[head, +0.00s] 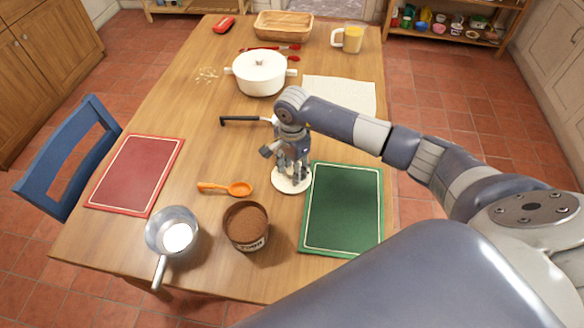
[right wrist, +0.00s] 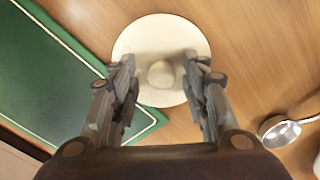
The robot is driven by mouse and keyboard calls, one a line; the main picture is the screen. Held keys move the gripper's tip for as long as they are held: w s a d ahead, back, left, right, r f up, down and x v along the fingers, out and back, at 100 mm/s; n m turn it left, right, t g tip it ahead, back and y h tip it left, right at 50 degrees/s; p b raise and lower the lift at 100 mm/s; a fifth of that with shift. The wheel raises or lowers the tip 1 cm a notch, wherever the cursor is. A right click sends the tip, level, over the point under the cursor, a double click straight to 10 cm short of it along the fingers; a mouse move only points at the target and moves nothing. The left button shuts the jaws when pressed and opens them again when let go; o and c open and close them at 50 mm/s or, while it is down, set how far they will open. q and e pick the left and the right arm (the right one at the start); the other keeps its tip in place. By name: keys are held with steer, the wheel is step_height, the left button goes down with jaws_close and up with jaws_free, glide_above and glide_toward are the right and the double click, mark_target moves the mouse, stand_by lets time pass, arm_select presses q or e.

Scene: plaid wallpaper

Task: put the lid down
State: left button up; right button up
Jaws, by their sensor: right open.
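A round cream-white lid (head: 290,187) lies flat on the wooden table, close against the left edge of the green board. In the right wrist view the lid (right wrist: 135,42) shows from above, with its round knob (right wrist: 161,74) in the middle. My right gripper (head: 288,176) points down over the lid. Its two fingers (right wrist: 158,72) are spread apart on either side of the knob, with gaps between, so it is open and holds nothing. Part of the lid is hidden by the fingers. My left gripper is in neither view.
The green board (head: 343,210) is right of the lid. An orange spoon (head: 238,189), a brown-filled tin (head: 246,226), a saucepan (head: 172,232) and a red board (head: 136,174) are left. A white pot (head: 260,74) and a black handle (head: 240,120) are farther back.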

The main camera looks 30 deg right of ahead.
mark_target(292, 172)
steer(key=shift+r+p, duration=0.5)
step_height(292, 172, up, 12)
steer(key=b, duration=0.2)
steer(key=shift+b, duration=0.4)
steer(key=shift+f, duration=0.1)
